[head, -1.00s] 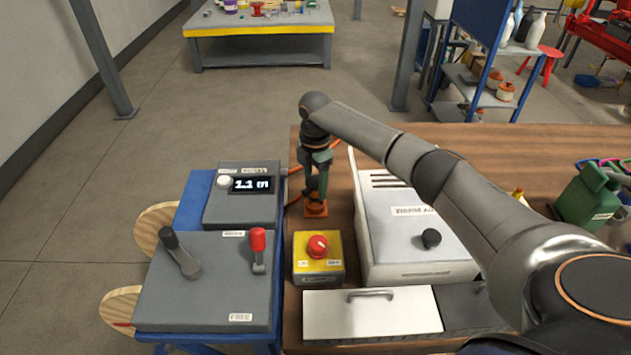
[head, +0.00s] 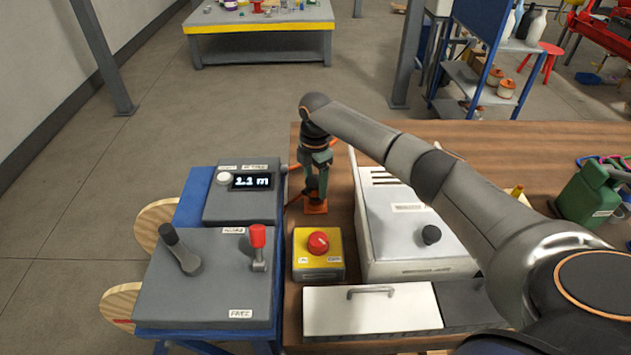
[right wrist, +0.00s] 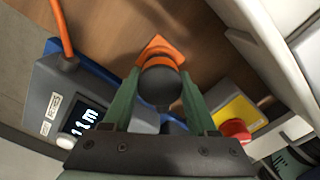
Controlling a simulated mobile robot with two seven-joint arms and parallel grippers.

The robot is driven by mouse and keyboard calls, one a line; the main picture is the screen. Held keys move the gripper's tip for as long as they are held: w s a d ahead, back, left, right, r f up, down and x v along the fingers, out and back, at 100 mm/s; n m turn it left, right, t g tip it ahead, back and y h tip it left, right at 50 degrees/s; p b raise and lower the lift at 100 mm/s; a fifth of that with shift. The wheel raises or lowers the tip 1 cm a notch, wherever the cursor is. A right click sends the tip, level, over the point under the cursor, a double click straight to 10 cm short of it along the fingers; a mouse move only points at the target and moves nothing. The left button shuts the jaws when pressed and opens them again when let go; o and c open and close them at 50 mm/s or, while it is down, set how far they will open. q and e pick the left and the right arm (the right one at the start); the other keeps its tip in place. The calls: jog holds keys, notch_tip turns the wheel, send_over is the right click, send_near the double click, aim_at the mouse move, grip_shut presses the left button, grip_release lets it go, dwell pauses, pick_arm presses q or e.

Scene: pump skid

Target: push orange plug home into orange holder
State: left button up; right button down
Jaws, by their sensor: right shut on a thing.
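The orange holder (head: 316,207) stands on the wooden bench, left of the white cabinet; its square orange base also shows in the right wrist view (right wrist: 160,47). My right gripper (head: 317,190) points down directly over the holder. Its green fingers are shut on the plug, whose dark round end (right wrist: 160,84) shows between the fingertips in the right wrist view, in line with the holder. An orange ring shows around the plug's far end. I cannot tell how deep the plug sits in the holder. My left gripper is not in view.
A grey box with a display (head: 242,192) and an orange cable stands left of the holder. A yellow box with a red button (head: 318,252) is in front. The white cabinet (head: 412,235) stands close on the right. A grey lever panel (head: 208,290) is at front left.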

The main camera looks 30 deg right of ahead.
jog(key=shift+f+b, duration=0.6)
jog(key=shift+f, duration=0.65)
jog(key=shift+c, duration=0.6)
grip_release()
notch_tip(320, 180, up, 13)
jog(key=shift+f, duration=0.2)
jog(key=shift+f, duration=0.1)
